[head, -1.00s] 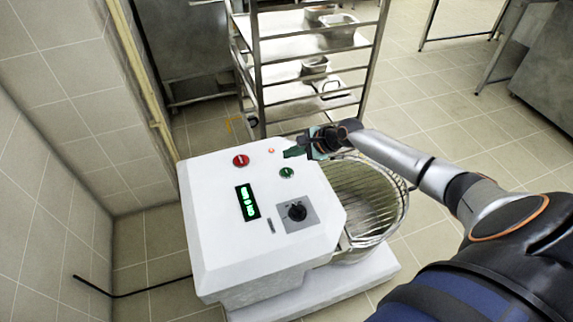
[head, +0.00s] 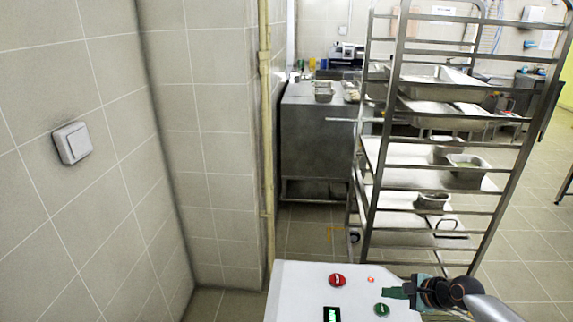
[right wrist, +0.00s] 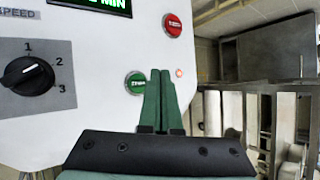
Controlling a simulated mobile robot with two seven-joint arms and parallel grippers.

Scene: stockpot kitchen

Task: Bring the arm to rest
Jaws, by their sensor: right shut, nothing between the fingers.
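My right gripper (head: 400,292) is at the bottom right of the head view, over the top right of a white machine panel (head: 302,285). In the right wrist view its two green fingers (right wrist: 158,100) are shut together with nothing between them. The fingertips are close to the green button (right wrist: 135,83), which also shows in the head view (head: 382,309). Whether they touch the panel I cannot tell. The red button (right wrist: 172,25) is above the fingers in the wrist view, and a small light (right wrist: 179,72) glows orange-red. My left gripper is not in view.
A speed dial (right wrist: 27,76) and a lit green display (head: 332,314) are on the panel. A metal tray rack (head: 375,210) with several pans stands behind the machine. A tiled wall with a white switch (head: 72,143) is at the left. Open floor lies right of the rack.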

